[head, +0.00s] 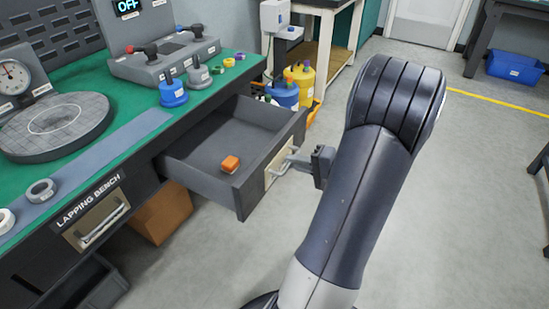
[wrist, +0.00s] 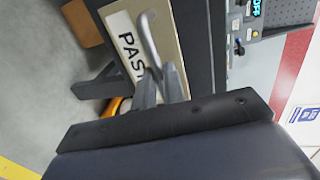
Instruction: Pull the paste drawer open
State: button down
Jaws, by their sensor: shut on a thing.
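The paste drawer (head: 201,163) stands pulled out from the bench in the head view, with its grey interior visible. An orange block (head: 230,164) lies inside it, near the front. The drawer's front plate, with a label reading "PAS", fills the upper part of the wrist view (wrist: 128,40). Its metal bar handle (wrist: 149,40) runs down to between my fingers. My gripper (wrist: 160,88) is shut on this handle. In the head view my gripper (head: 300,160) is at the handle, and my arm hides part of the floor behind.
The green-topped lapping bench (head: 125,115) carries a round plate, a control box, coloured bottles and rings. A second closed drawer (head: 100,218) is at left. A cardboard box (head: 163,212) sits below. Yellow and blue containers (head: 300,82) stand behind the open drawer.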

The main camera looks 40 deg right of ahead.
jog(key=shift+f+v, duration=0.2)
jog(key=shift+v, duration=0.8)
jog(key=shift+f+v, duration=0.25)
jog(key=shift+v, duration=0.8)
jog(key=c, duration=1.5)
grip_release()
jog(key=shift+s, duration=0.1)
jog(key=p+v, duration=0.1)
jog(key=v, duration=0.9)
jog(key=shift+s+d+p, duration=0.15)
jog(key=shift+s+p, duration=0.2)
jog(key=shift+w, duration=0.1)
